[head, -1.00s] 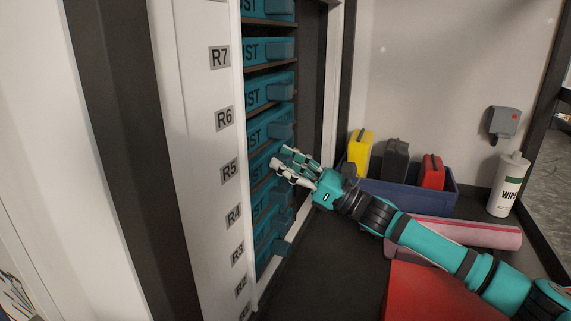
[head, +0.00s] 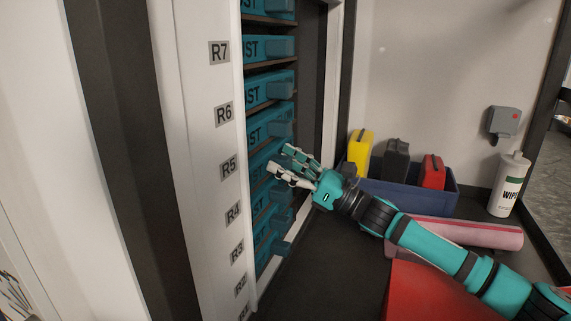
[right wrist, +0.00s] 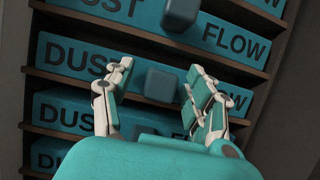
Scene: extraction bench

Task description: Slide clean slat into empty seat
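Several teal slats marked DUST and FLOW sit stacked in the rack, one of them at the R6 level (head: 262,92). My right gripper (head: 284,164) is open beside the slat fronts near R5. In the right wrist view, its two spread fingers (right wrist: 151,88) stand either side of a slat's grey handle (right wrist: 162,83); I cannot tell whether they touch it. That slat (right wrist: 75,62) lies flat in its slot. No empty seat shows clearly, and I cannot tell which slat is clean. My left gripper is out of view.
A blue bin (head: 408,194) holds yellow, black and red cases right of the rack. A pink roll (head: 465,233) and a red surface (head: 430,290) lie in front. A wipes bottle (head: 509,185) stands far right. Dark bench is clear beside the rack.

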